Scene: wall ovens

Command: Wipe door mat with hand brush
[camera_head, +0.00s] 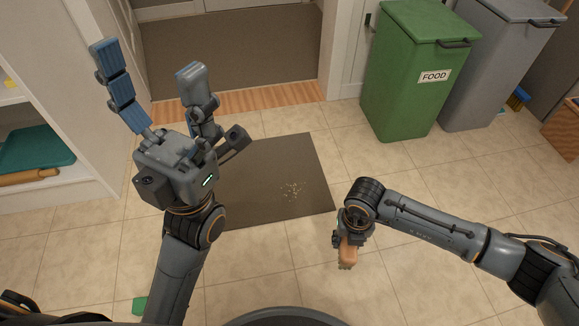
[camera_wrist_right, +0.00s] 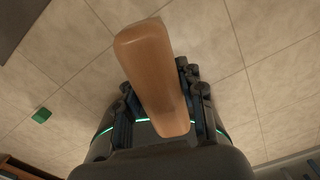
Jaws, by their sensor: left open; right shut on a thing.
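The dark door mat (camera_head: 265,165) lies flat on the tiled floor in the head view, with light crumbs (camera_head: 292,190) on its right part. My left gripper (camera_head: 149,62) is open and empty, and its hand and arm hide the mat's left part. My right gripper (camera_head: 350,238) is shut on the hand brush (camera_head: 347,252), just off the mat's near right corner. In the right wrist view the brush (camera_wrist_right: 152,70) shows as a smooth brown wooden body between the fingers. Its bristles are not clearly visible. A dark corner, likely the mat (camera_wrist_right: 14,20), shows at upper left there.
A green bin (camera_head: 405,80) marked FOOD and a grey bin (camera_head: 495,60) stand at the back right. A shelf with a teal tray (camera_head: 35,148) is at the left. A small green thing (camera_head: 139,305) lies on the floor near the front.

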